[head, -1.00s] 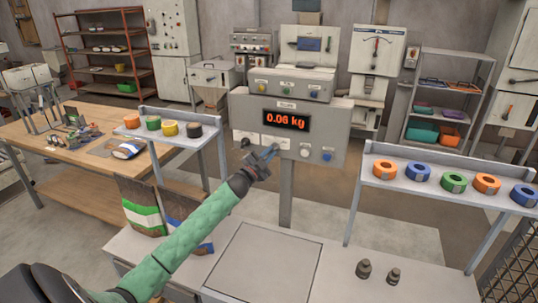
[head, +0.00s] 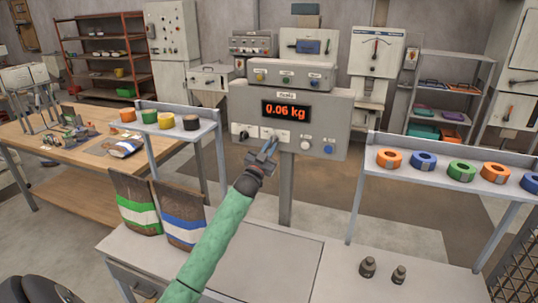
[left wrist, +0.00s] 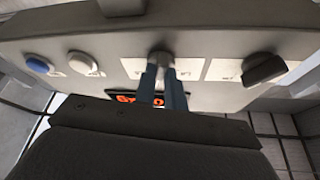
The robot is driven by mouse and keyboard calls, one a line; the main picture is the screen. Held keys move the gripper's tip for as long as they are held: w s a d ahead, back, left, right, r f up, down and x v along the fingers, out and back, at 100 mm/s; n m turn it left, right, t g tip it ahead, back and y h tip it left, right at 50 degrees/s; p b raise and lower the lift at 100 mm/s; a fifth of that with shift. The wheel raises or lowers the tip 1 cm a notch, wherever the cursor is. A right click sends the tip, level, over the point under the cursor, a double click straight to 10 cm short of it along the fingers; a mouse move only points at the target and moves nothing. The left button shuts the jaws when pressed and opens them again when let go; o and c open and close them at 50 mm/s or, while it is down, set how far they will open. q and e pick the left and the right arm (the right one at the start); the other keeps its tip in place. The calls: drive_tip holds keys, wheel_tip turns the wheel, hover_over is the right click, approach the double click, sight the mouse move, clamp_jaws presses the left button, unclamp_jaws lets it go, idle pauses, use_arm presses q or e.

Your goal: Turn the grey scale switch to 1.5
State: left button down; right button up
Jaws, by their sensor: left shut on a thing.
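The scale box (head: 345,125) has a red display (head: 287,110) reading 0.06 kg. Below the display, the grey scale switch (head: 268,134) sits on a white label plate. In the left wrist view, where the panel appears inverted, the grey switch (left wrist: 160,57) is between my fingertips. My left gripper (head: 266,148) reaches up to it from below and is shut on it; the gripper also shows in the left wrist view (left wrist: 162,80). The fingers partly cover the switch, and I cannot read its setting. My right gripper is not in view.
A black switch (head: 243,133) sits left of the grey one; white (head: 305,145) and blue (head: 328,149) buttons sit right. Two bags (head: 137,205) stand below left. Two dark weights (head: 367,267) stand at right. Tape rolls (head: 424,161) line the right shelf.

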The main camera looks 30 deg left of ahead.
use_arm(q)
drive_tip(key=shift+d+n+y+b, duration=0.2)
drive_tip(key=shift+n+y+b, duration=0.9)
drive_tip(key=shift+n, duration=1.5)
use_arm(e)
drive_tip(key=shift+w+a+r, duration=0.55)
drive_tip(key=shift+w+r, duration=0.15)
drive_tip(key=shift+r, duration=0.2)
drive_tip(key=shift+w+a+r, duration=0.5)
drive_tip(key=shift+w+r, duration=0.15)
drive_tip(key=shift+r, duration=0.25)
use_arm(q)
drive_tip(key=c, duration=1.5)
unclamp_jaws()
drive_tip(key=shift+w, duration=0.1)
drive_tip(key=shift+o, duration=0.2)
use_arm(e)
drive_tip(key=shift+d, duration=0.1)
use_arm(q)
drive_tip(key=shift+f, duration=0.1)
